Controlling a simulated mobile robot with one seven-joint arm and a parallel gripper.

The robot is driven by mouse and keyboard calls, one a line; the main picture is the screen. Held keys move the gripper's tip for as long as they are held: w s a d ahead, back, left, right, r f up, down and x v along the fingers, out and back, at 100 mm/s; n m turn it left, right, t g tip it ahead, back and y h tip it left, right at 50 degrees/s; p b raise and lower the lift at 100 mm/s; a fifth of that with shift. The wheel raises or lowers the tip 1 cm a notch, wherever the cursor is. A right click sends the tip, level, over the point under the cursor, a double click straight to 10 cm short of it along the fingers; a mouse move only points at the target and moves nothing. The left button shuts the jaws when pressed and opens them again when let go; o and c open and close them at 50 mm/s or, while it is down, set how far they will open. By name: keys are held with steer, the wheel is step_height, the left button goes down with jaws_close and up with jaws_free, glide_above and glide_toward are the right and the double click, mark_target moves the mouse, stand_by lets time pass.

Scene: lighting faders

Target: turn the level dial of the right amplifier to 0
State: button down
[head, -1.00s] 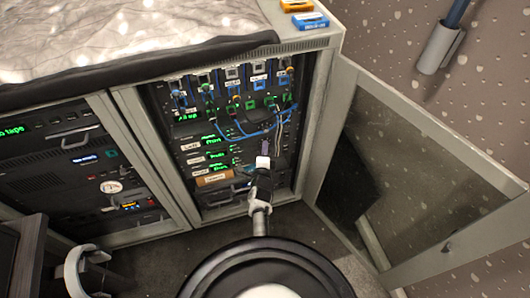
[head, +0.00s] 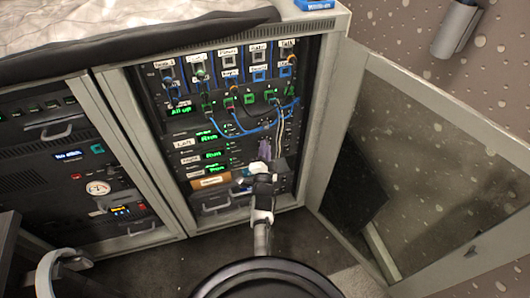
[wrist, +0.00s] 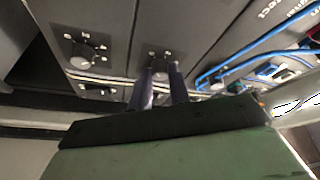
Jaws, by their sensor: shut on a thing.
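The amplifier rows stand in the lower part of the open rack, with tags reading "Left" (head: 183,144) and "Right" (head: 190,160) and green displays. The right amplifier's display (head: 213,155) is lit. My gripper (head: 265,149) reaches the right side of these rows, and its hand hides part of the panel. In the wrist view my gripper (wrist: 161,75) has its two fingers on either side of a black dial with a grey face (wrist: 160,66), shut on it. A second similar dial (wrist: 85,52) is to its left, free. I cannot read the dial's setting.
Blue cables (head: 255,130) hang just above my gripper and also show close by in the wrist view (wrist: 240,62). The rack's open glass door (head: 415,160) stands at the right. A drawer with a handle (head: 217,207) is below.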

stand_by(0.3)
steer(key=c, duration=1.3)
jaws_free()
steer(key=shift+r, duration=0.1)
steer(key=m+g+p, duration=0.1)
steer(key=m+p, duration=0.2)
steer(key=p, duration=0.1)
steer(key=m+g+p, duration=0.2)
steer(key=m+p, duration=0.2)
steer(key=r+m+g+p, duration=0.1)
steer(key=m+p, duration=0.3)
steer(key=shift+y, duration=0.4)
steer(key=shift+d+m+g, duration=0.2)
steer(key=shift+m+g, duration=0.1)
